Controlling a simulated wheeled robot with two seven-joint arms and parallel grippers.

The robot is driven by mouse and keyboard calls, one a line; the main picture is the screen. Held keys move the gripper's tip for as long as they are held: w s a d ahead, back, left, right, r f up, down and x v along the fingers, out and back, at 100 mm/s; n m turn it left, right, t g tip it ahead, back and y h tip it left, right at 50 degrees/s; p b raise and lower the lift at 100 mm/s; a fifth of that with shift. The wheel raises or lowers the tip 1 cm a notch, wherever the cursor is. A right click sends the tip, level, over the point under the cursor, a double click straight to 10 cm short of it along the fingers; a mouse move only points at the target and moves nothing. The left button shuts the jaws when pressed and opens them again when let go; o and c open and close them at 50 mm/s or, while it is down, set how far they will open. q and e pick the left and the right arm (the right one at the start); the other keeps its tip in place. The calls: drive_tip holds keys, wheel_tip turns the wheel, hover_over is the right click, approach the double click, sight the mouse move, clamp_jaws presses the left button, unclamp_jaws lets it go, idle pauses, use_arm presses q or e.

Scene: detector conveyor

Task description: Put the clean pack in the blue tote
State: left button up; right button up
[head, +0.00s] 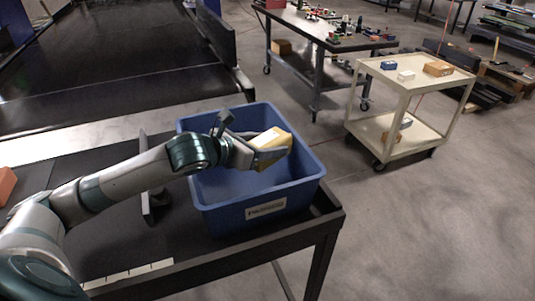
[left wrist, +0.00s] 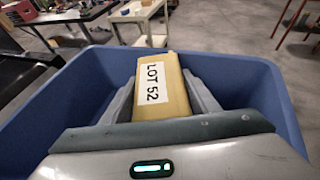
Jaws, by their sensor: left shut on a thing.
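The blue tote (head: 305,190) stands on the corner of the dark table, with a white label on its front. My left gripper (head: 268,152) is shut on a yellow pack (head: 272,140) and holds it over the tote's opening, near the right rim. In the left wrist view the pack (left wrist: 160,95) shows a white label reading "LOT 52", with a gripper finger on each side. The tote's blue walls (left wrist: 255,95) surround it there. The tote's floor under the pack is partly hidden by my arm. My right gripper is in neither view.
A black conveyor (head: 110,70) runs at the upper left. An orange block (head: 6,184) lies at the table's left edge. A dark bracket (head: 150,195) stands left of the tote. A cream cart (head: 405,85) with small boxes and a workbench stand behind, beyond open floor.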

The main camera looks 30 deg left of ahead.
use_arm(q)
drive_tip(key=shift+f+p, duration=0.65)
drive_tip(key=shift+f, duration=0.95)
drive_tip(key=shift+f, duration=0.3)
drive_tip(key=shift+f+b, duration=0.3)
drive_tip(key=shift+f, duration=0.1)
drive_tip(key=o, duration=1.4)
drive_tip(key=shift+r, duration=0.1)
